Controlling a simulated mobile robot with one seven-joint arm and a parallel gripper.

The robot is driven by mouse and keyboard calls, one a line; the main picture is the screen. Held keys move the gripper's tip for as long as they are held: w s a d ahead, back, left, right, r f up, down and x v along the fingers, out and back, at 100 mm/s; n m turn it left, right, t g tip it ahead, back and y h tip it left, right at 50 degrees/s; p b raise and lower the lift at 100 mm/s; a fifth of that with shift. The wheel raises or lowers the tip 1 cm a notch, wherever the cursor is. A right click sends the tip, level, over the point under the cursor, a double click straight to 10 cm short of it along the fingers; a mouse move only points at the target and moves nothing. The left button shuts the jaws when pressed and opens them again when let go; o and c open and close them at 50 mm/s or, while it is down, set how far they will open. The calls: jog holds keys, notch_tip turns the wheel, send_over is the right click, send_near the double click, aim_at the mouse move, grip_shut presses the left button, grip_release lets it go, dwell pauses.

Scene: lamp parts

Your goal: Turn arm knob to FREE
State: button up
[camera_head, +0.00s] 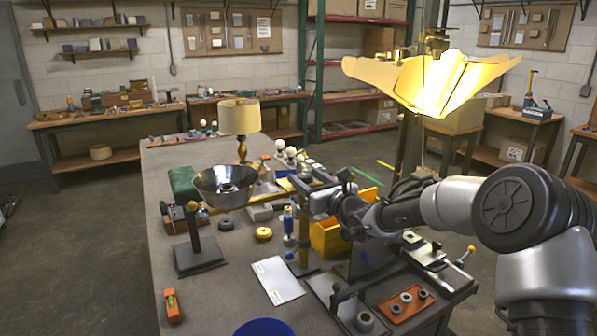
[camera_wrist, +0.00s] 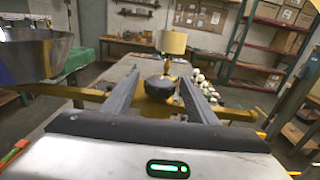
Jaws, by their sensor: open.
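A dark round knob (camera_wrist: 160,87) sits on a yellow-brass arm (camera_wrist: 228,114) that runs across the wrist view. My gripper (camera_wrist: 160,77) is open, with one finger on each side of the knob; I cannot tell whether either finger touches it. No FREE marking is readable. In the head view my gripper (camera_head: 300,185) reaches left over the workbench, beside the metal bowl-shaped shade (camera_head: 225,187). The knob is hard to make out there. The shade also shows at the left of the wrist view (camera_wrist: 38,58).
The workbench (camera_head: 225,285) holds a small lit lamp (camera_head: 239,118), a black stand (camera_head: 199,254), a white sheet (camera_head: 278,280), a yellow bin (camera_head: 328,238) and a blue bowl (camera_head: 264,328). A large glowing shade (camera_head: 435,82) hangs above right. The bench's front left is mostly clear.

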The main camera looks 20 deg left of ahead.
aim_at(301, 174)
jog(key=x, duration=0.5)
jog(key=shift+p, duration=0.3)
jog(key=c, duration=1.1)
